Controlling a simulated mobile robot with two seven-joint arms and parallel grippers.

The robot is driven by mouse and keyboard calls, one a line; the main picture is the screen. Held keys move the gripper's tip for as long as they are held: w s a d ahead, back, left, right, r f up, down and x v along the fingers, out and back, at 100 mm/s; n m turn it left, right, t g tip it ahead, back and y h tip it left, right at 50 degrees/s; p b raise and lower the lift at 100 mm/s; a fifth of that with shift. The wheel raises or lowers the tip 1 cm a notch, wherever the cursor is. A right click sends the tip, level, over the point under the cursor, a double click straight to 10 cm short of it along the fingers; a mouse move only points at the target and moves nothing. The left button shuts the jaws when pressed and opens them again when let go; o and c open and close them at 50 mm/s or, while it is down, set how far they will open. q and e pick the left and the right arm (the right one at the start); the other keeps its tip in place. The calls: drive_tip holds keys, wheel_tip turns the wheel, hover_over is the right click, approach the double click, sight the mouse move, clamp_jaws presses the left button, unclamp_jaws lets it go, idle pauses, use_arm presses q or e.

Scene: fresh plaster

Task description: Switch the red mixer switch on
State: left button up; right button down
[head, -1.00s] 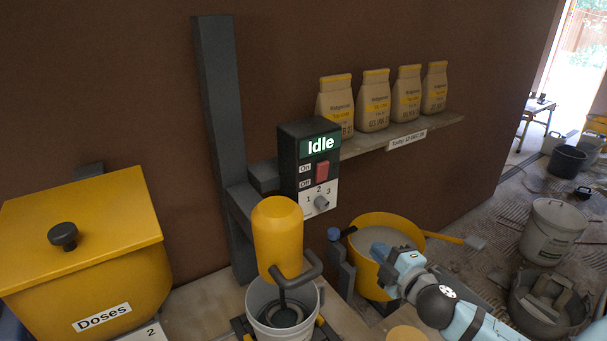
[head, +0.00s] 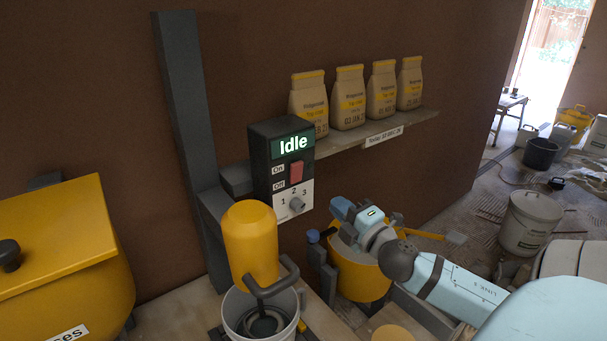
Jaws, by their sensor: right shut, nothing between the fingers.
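The red mixer switch (head: 297,172) is a rocker on the dark control box (head: 263,150), between the box's "On" and "Off" labels. The box's green display (head: 293,145) reads "Idle". A grey dial (head: 297,204) marked 1, 2, 3 sits below the switch. The yellow mixer (head: 250,240) hangs below the box, its stirrer down in a white bucket (head: 232,317). My right gripper (head: 340,208) is shut and empty, to the right of the dial and lower than the switch, apart from the box. My left gripper is not in view.
Several paper bags (head: 348,98) stand on a wall shelf (head: 433,113) right of the box. A yellow tub (head: 362,280) is under my right gripper. A yellow lidded "Doses" bin (head: 60,250) is at left. A grey post (head: 185,120) stands left of the box.

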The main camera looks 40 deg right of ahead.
sight(298, 169)
drive_tip(key=w+p, duration=0.1)
drive_tip(key=w, duration=0.3)
drive_tip(key=w+d+r, duration=0.1)
drive_tip(key=w, duration=0.3)
drive_tip(key=w+r+p, duration=0.1)
drive_tip(key=w, duration=0.3)
drive_tip(key=shift+w+d+p, duration=0.2)
drive_tip(key=shift+w+p, duration=0.1)
drive_tip(key=shift+w, duration=0.1)
